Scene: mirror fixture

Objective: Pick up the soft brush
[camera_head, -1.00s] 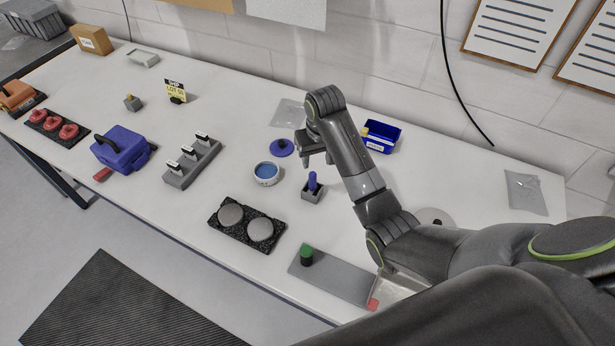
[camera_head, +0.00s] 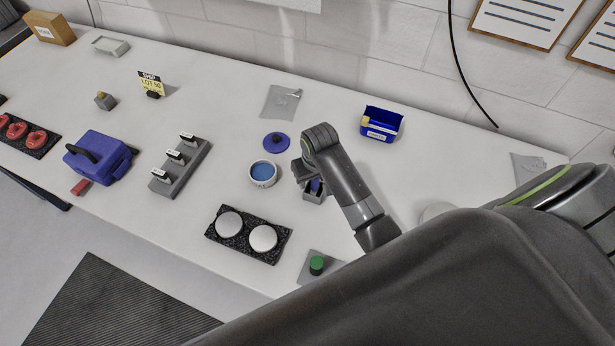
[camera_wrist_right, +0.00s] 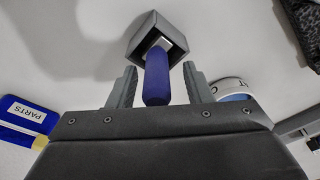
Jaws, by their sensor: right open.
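The soft brush has a blue handle that stands up from a small grey holder (camera_head: 315,196) on the table. In the right wrist view the blue handle of the brush (camera_wrist_right: 157,78) lies between my two fingers, with the grey holder (camera_wrist_right: 150,32) beyond it. My right gripper (camera_wrist_right: 157,88) is open, with a finger on each side of the handle and a gap visible on both sides. In the head view my right gripper (camera_head: 311,182) is over the holder and hides part of the brush. The bristles are hidden in the holder. My left gripper is not in view.
A round container with blue contents (camera_head: 263,173) and a blue lid (camera_head: 277,141) are left of the holder. A blue parts bin (camera_head: 381,124) stands behind right. A black tray with two round discs (camera_head: 248,235) is in front. A grey rack (camera_head: 181,166) stands further left.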

